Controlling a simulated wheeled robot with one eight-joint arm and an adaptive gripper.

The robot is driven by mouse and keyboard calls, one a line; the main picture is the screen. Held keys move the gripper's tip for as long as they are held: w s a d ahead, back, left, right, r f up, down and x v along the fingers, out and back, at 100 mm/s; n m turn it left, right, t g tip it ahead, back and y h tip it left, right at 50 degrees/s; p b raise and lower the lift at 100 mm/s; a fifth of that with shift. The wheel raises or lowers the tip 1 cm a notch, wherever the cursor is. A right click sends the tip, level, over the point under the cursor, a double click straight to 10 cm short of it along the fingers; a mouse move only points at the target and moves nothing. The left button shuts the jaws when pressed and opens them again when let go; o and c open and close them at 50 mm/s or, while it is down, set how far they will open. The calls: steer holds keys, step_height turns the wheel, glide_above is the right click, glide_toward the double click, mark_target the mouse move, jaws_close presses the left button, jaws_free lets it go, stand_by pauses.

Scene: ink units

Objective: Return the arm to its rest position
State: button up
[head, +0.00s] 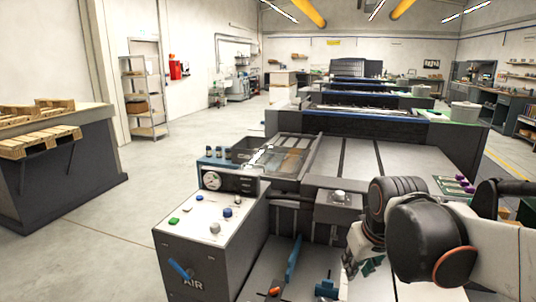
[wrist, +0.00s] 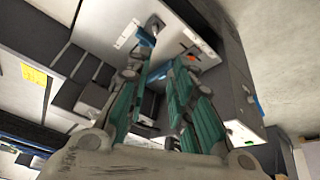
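My gripper (head: 362,262) is at the lower right of the head view, at the end of my white arm with dark joints. It hangs over the front part of the grey printing machine (head: 362,165). In the wrist view my gripper (wrist: 160,72) shows two fingers with green pads. The fingers stand apart with nothing between them. Parts of the machine show behind and between the fingers. The arm covers part of the machine's right side in the head view.
A control box (head: 215,215) with a gauge and coloured buttons stands left of my gripper. Blue and orange parts lie in the machine's front recess. A table with wooden pallets (head: 40,142) stands at the far left. The floor (head: 120,225) between is clear.

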steer(key=s+m+t, duration=0.2)
steer(key=s, duration=1.1)
steer(key=shift+s+f+t, duration=0.25)
steer(key=shift+f+t, duration=0.05)
steer(key=shift+f, duration=0.15)
